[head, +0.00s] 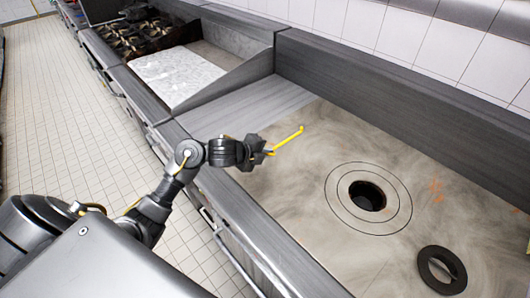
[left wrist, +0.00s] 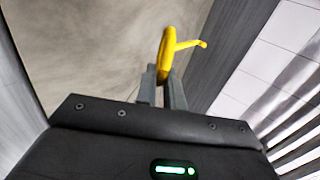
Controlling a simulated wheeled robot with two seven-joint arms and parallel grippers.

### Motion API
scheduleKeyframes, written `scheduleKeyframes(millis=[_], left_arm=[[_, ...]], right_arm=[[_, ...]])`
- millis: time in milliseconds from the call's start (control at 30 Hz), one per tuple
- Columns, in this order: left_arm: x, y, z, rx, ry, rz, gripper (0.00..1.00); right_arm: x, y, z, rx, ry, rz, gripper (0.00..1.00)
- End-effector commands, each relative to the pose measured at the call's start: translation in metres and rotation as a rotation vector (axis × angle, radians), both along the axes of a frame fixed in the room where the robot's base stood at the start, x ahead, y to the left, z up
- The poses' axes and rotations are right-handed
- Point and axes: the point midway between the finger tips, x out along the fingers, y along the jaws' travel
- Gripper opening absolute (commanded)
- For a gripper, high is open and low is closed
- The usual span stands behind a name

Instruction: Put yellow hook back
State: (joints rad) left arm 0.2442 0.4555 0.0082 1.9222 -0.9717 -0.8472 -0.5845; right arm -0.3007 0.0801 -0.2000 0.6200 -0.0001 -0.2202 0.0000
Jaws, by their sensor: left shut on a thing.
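The yellow hook (head: 289,139) is held in my left gripper (head: 266,148), which is shut on it. In the head view the hook points up and to the right, with its bent tip at the upper right, and appears to be above the steel worktop. In the left wrist view the hook (left wrist: 167,50) rises from between the two grey fingers (left wrist: 162,88), with a short arm reaching right. Its lower end is hidden between the fingers. My right gripper is not in view.
The worktop (head: 290,200) has a round hole (head: 367,196) with rings around it. A dark ring (head: 442,270) lies at the lower right. A low wall (head: 400,90) runs behind. A pale slab (head: 178,75) and a burner range (head: 130,35) are farther left.

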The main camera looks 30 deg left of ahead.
Motion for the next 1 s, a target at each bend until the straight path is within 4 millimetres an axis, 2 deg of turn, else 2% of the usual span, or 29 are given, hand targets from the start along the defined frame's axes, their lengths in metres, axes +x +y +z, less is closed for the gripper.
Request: scheduleKeyframes(millis=[367,1000], left_arm=[[0.0,0.0,-0.022,-0.001,-0.001,0.001,0.0],[0.0,0.0,-0.09,0.002,0.0,-0.001,0.0]], right_arm=[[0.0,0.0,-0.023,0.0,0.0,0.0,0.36],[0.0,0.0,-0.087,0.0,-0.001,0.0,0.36]])
